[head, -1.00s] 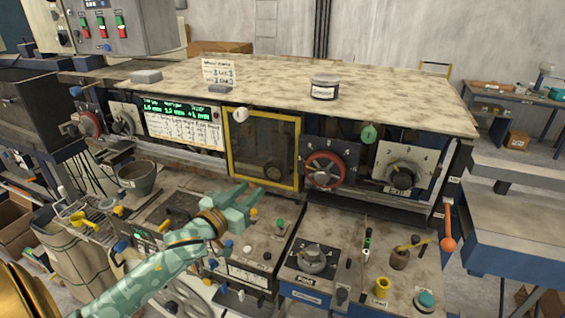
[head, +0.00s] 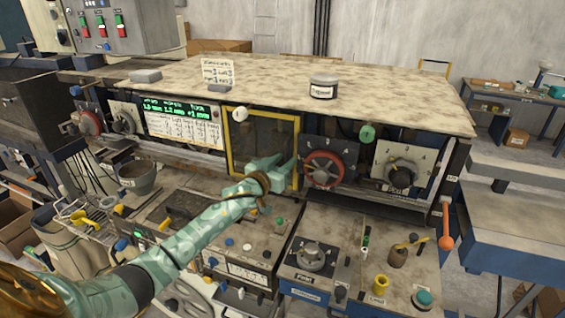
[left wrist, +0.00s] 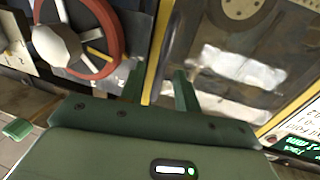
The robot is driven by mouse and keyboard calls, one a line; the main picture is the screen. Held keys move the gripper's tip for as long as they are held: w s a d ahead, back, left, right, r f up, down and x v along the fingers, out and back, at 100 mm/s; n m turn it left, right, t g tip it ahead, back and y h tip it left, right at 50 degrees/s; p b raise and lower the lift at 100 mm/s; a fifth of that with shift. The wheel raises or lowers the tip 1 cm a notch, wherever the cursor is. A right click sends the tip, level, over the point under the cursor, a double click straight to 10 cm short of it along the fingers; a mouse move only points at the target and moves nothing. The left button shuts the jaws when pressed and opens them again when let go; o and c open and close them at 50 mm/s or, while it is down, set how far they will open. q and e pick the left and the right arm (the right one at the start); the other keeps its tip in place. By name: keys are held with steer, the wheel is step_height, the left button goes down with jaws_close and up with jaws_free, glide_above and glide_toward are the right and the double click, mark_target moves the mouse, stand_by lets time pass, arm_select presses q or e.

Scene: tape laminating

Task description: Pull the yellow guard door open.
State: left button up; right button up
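The yellow guard door (head: 297,136) is a yellow frame around a dark clear pane in the front of the machine. It looks shut in the head view. My left gripper (head: 283,168) is in front of the door's lower right part, close to its right edge. In the left wrist view the two green fingers (left wrist: 158,86) are apart, with the door's yellow edge (left wrist: 163,35) showing between and beyond them. I cannot tell whether they touch the door. The gripper hides part of the door's lower right. My right gripper is not in view.
A red handwheel (head: 325,169) sits just right of the door, with a black knob (head: 401,177) on a pale plate farther right. A white knob (head: 240,114) is at the door's upper left. The lower deck in front holds several knobs and a yellow cup (head: 380,285).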

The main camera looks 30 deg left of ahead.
arm_select(q)
jaws_close()
steer(key=shift+s, duration=0.1)
